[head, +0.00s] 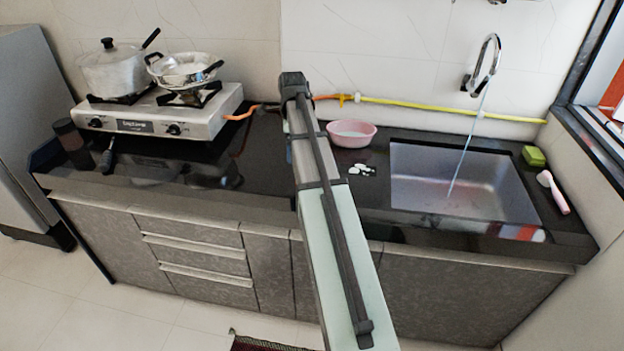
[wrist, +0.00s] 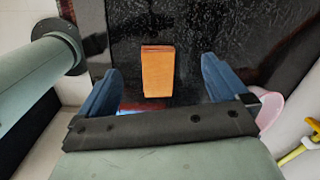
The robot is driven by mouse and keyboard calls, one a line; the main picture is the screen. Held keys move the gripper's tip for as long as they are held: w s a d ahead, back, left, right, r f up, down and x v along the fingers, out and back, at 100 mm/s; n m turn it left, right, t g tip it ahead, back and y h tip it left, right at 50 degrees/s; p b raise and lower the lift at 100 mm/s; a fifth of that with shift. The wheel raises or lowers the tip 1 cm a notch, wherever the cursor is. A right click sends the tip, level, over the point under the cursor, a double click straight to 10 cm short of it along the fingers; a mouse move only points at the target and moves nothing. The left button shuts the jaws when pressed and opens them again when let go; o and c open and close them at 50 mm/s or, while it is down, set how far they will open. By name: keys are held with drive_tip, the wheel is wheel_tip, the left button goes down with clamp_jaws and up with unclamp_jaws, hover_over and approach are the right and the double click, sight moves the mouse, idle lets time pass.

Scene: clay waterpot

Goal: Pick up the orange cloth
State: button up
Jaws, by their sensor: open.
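The orange cloth (wrist: 158,74) shows in the wrist view as a small upright-looking rectangle with a darker red edge at its top. It lies on the black countertop. My gripper (wrist: 160,66) is open, with a blue finger to the left and another to the right of the cloth in the picture. There is a gap on both sides and nothing is held. I cannot tell how high the fingers are above the counter. In the head view I cannot make out the cloth, and my arm covers the middle of the counter.
A pink bowl (head: 351,133) stands right of my arm, beside the sink (head: 463,182) with running water. A gas stove (head: 160,112) with a pot (head: 111,75) and a pan (head: 182,70) is at left. A yellow hose (head: 440,106) runs along the wall.

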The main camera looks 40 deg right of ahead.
drive_tip(key=s+d+r+m+g, duration=0.1)
drive_tip(key=s+d+m, duration=0.1)
drive_tip(key=s+d, duration=0.3)
drive_tip(key=f, duration=0.7)
drive_tip(key=shift+w+f, duration=0.1)
drive_tip(key=shift+w, duration=0.2)
drive_tip(key=shift+w+f, duration=0.15)
drive_tip(key=shift+f, duration=1.35)
drive_tip(key=shift+w+f, duration=0.1)
drive_tip(key=shift+f, duration=1.35)
drive_tip(key=c, duration=1.1)
